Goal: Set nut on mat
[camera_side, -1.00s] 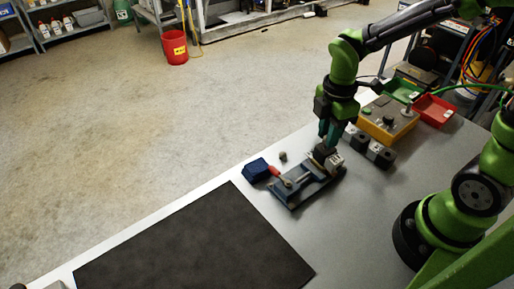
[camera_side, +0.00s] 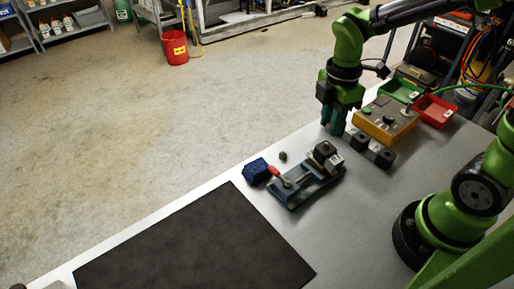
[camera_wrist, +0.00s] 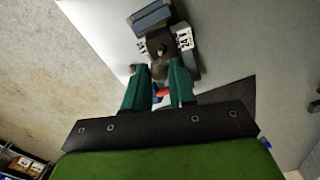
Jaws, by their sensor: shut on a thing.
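My gripper (camera_side: 333,128) is raised above the bench, up and right of the block in the blue fixture. In the wrist view its green fingers (camera_wrist: 161,74) are close together on a small dark thing, which I take to be the nut (camera_wrist: 160,72). Its outline is unclear there, and the fingers hide it in the side view. The black mat (camera_side: 195,245) lies flat and bare at the front left, well away from the gripper. A dark corner of it shows in the wrist view (camera_wrist: 235,93).
A blue fixture (camera_side: 300,188) with a red-tipped handle holds a dark block (camera_side: 325,150). More blocks (camera_side: 380,156), a yellow control box (camera_side: 385,120) and green and red bins (camera_side: 434,110) stand right.

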